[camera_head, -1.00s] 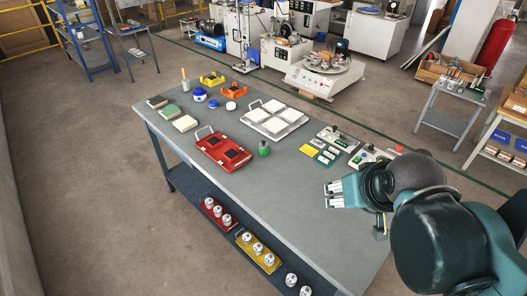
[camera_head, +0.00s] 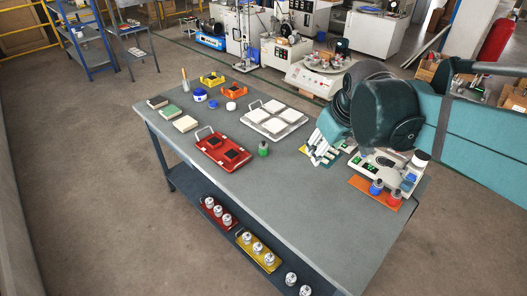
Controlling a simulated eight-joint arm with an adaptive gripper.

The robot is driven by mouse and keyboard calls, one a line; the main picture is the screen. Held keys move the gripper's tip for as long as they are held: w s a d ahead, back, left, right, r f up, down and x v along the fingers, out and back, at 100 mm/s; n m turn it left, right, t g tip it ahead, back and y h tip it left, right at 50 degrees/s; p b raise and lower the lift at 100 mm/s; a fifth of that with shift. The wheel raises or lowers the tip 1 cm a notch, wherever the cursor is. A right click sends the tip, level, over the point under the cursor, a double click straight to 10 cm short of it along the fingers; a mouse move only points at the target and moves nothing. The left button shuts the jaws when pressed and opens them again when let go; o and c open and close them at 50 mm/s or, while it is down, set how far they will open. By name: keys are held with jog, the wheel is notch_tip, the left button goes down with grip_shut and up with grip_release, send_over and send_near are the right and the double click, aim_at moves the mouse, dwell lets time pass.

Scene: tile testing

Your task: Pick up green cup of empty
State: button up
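A small green cup-like container (camera_head: 263,149) stands upright on the grey table, right of the red tray. It is small in the picture, so I cannot tell whether it is empty. My gripper (camera_head: 318,152) points down over the table to the right of the green container, apart from it. Its pale fingertips look spread, with nothing visible between them. My arm and gripper hide part of the items on the right of the table.
A red tray (camera_head: 205,137) with dark tiles lies left of the green container. A metal tray (camera_head: 258,127) with white tiles lies behind it. An orange mat (camera_head: 366,190) with blue and red containers is at right. The table's front middle (camera_head: 290,205) is clear.

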jog(key=w+a+f+n+g, duration=0.15)
jog(key=w+a+n, duration=0.25)
jog(key=w, duration=0.8)
jog(key=n+g+p, duration=0.2)
jog(key=n, duration=0.4)
send_near(264, 142)
jog(key=s+d+r, duration=0.4)
jog(key=d, duration=0.1)
jog(key=w+a+f+n, duration=0.1)
jog(key=f, duration=0.2)
jog(key=w+a+f+n+g, duration=0.1)
jog(key=w+a+f, duration=0.1)
jog(key=f, duration=0.1)
jog(key=w+a+f+n, duration=0.1)
jog(key=w+f, duration=0.1)
jog(key=f, duration=0.1)
jog(key=shift+w+a+f+g, duration=0.25)
jog(key=shift+a+f, duration=0.05)
jog(key=shift+a, duration=0.1)
jog(key=shift+w+a+f+n, duration=0.1)
jog(key=shift+f+n, duration=0.2)
jog(key=shift+f, duration=0.05)
jog(key=shift+f, duration=1.25)
jog(key=shift+a+f, duration=0.15)
jog(key=shift+f, duration=1.2)
jog(key=shift+a+f, duration=0.1)
jog(key=shift+f, duration=1.2)
